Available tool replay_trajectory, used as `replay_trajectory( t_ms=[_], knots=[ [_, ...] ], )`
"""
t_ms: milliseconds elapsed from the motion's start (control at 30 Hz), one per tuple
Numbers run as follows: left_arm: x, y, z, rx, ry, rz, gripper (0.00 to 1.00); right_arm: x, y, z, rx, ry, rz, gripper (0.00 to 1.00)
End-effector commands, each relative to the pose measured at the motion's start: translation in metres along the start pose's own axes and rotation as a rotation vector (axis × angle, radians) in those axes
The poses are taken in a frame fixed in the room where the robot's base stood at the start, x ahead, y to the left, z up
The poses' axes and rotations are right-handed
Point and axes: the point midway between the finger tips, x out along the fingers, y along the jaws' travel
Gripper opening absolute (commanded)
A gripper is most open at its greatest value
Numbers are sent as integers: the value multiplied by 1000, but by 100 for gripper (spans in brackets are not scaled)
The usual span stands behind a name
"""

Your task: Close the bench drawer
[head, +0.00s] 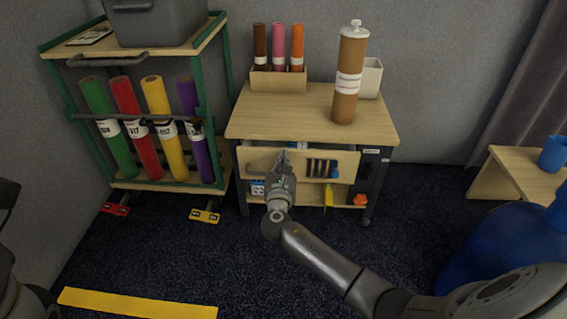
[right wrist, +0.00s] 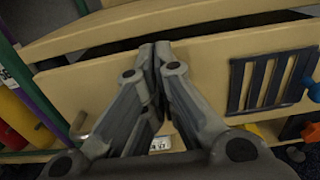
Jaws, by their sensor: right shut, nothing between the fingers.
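The bench (head: 290,112) has a wooden top and a light wooden drawer front (head: 262,158) below it. The drawer stands partly open: a dark gap shows between its upper edge and the bench top, with some contents just visible. In the right wrist view the drawer front (right wrist: 205,75) fills the middle. My right gripper (head: 283,156) is shut and empty, its fingertips at the upper part of the drawer front. The fingertips (right wrist: 155,46) reach the drawer's upper edge; whether they touch it I cannot tell. My left gripper does not show clearly.
A brown cylinder (head: 348,80) and a holder with coloured tubes (head: 278,78) stand on the bench. A rack with coloured rolls (head: 154,92) is close on the left. A low wooden table (head: 505,172) and a blue object (head: 495,245) are at right.

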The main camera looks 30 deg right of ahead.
Motion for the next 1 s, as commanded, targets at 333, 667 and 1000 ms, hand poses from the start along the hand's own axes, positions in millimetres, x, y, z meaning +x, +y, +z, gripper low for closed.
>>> replay_trajectory(
  t_ms=[333, 667, 1000],
  knots=[
    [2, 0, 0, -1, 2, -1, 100, 16, 0, 1, -2, -2, -1, 0],
    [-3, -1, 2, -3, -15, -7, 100, 26, 0, 0, -1, -1, 0, 0],
    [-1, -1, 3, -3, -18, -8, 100, 27, -4, 1, -1, -1, 0, 0]
  ],
)
